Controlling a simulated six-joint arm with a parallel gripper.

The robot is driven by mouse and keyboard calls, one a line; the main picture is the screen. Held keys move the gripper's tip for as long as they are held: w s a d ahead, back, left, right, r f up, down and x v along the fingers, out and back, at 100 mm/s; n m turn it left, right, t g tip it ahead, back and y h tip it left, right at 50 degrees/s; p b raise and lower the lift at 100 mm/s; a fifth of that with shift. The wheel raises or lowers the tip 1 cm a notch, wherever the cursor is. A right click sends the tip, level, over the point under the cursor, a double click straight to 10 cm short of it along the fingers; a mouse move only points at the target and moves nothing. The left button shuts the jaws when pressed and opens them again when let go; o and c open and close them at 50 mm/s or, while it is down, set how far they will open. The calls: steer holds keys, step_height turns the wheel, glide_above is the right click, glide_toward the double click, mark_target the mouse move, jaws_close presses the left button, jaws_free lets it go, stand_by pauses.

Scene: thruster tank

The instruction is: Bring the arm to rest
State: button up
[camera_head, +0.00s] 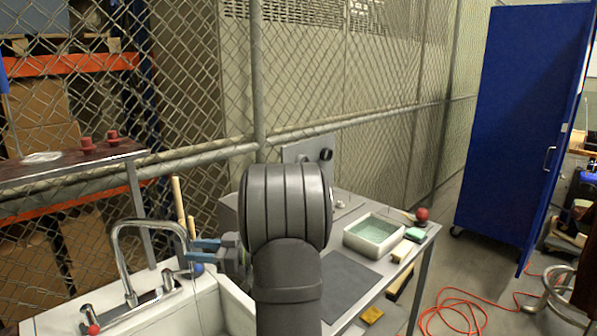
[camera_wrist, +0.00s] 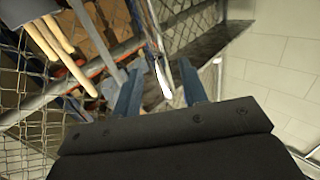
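My arm rises through the middle of the camera_head view, its rounded grey joint in front of the workbench. My gripper (camera_head: 191,250) points left, with blue fingers, beside the sink tap and seemingly above the sink area. In the camera_wrist view my gripper (camera_wrist: 160,70) shows its two blue fingers apart, with nothing clearly held between them. Part of the wrist is hidden behind my arm in the camera_head view.
A chrome tap (camera_head: 128,262) stands at the white sink (camera_head: 237,303), close to my gripper. The bench holds a white tank (camera_head: 375,236), a dark mat (camera_head: 347,284) and a red ball (camera_head: 421,214). A wire fence (camera_head: 200,95) runs behind. Wooden handles (camera_head: 179,202) stand nearby.

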mark_target(187, 250)
steer(key=shift+w+a, duration=0.1)
steer(key=shift+a, duration=1.7)
